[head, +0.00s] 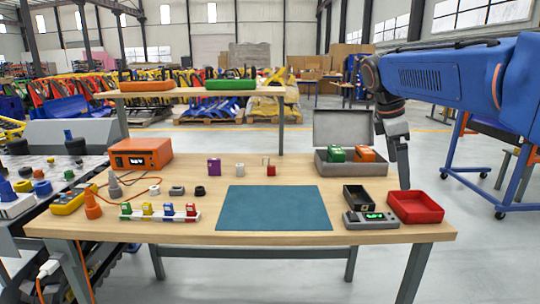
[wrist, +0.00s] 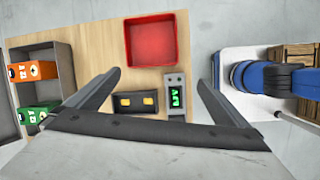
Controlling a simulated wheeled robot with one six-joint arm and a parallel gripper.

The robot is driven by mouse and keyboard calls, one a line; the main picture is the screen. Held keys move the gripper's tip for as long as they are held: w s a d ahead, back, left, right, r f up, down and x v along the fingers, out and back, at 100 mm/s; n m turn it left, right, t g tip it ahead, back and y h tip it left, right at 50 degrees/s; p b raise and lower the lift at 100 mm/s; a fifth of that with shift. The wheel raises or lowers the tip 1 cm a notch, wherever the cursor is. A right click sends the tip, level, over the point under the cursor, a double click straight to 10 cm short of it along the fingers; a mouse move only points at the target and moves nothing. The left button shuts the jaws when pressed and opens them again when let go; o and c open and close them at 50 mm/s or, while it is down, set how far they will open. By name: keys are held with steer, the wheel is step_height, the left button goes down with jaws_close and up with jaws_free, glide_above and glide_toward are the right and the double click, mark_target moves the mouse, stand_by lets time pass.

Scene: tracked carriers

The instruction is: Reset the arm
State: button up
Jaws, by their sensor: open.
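My gripper (head: 404,186) hangs at the right end of the wooden table (head: 285,176), in the head view just above the red tray's left side. In the wrist view my gripper (wrist: 155,92) has its two fingers spread wide apart, with nothing between them. The red tray (head: 416,207) looks empty; it also shows in the wrist view (wrist: 150,42). A grey device with a green display (head: 371,219) and a black bin (head: 356,198) lie left of the tray. In the wrist view the bin (wrist: 135,102) holds yellow-marked items.
An open grey case (head: 342,130) holds green and orange boxes. A teal mat (head: 274,208) lies bare mid-table. An orange unit (head: 140,153), small parts and a white rack of colored items (head: 160,214) stand left. A raised shelf (head: 196,93) spans the back.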

steer(key=s+a+f+m+t+y, duration=0.2)
steer(key=s+f+m, duration=0.5)
steer(key=s+f, duration=0.3)
steer(key=s+a+f+m+t+y, duration=0.1)
steer(key=s+f+m, duration=0.7)
steer(key=s, duration=0.9)
step_height(320, 180, down, 3)
steer(key=shift+s+a+f+t+y, duration=0.1)
steer(key=shift+s+a+t+y, duration=0.25)
steer(key=shift+a, duration=0.7)
steer(key=shift+w, duration=0.15)
